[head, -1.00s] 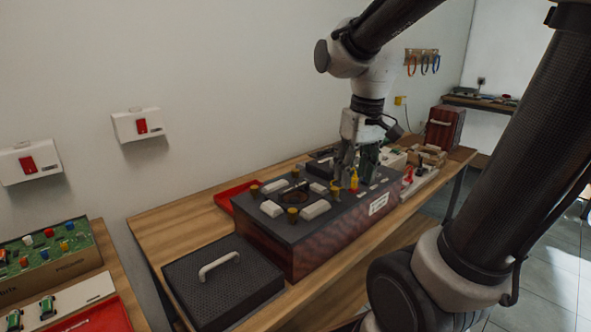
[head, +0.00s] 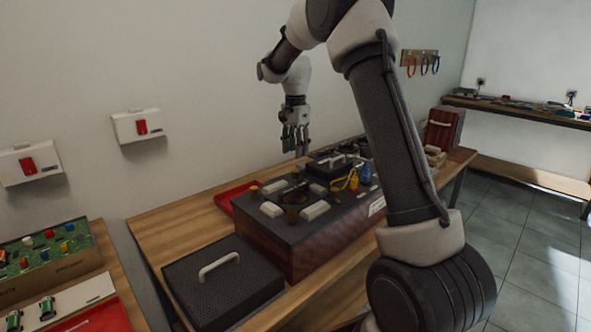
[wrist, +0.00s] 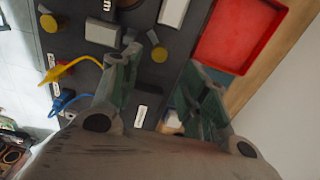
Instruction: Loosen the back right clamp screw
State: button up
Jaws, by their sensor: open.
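The clamp box (head: 268,238) is a dark-topped case with reddish sides on the wooden bench. Yellow-capped clamp screws stand around its round opening; the back left one (head: 254,190) and front left one (head: 292,215) show in the head view. What looks like the back right clamp screw (wrist: 159,54) is in the wrist view, just beyond my fingertips and between their lines. Another yellow knob (wrist: 48,23) is at the upper left there. My gripper (head: 296,150) is open and empty, pointing down above the back edge of the box, apart from the screw.
A red tray (wrist: 238,38) lies behind the box. White blocks (wrist: 103,32) stand beside the screws. Yellow (wrist: 70,68) and blue (wrist: 66,101) cable plugs are at the wrist view's left. A black lid with a handle (head: 222,283) lies at the left.

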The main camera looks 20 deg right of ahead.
aim_at(296, 171)
notch_tip(296, 171, down, 8)
jog(key=shift+r, duration=0.15)
dwell(0.3)
grip_shut()
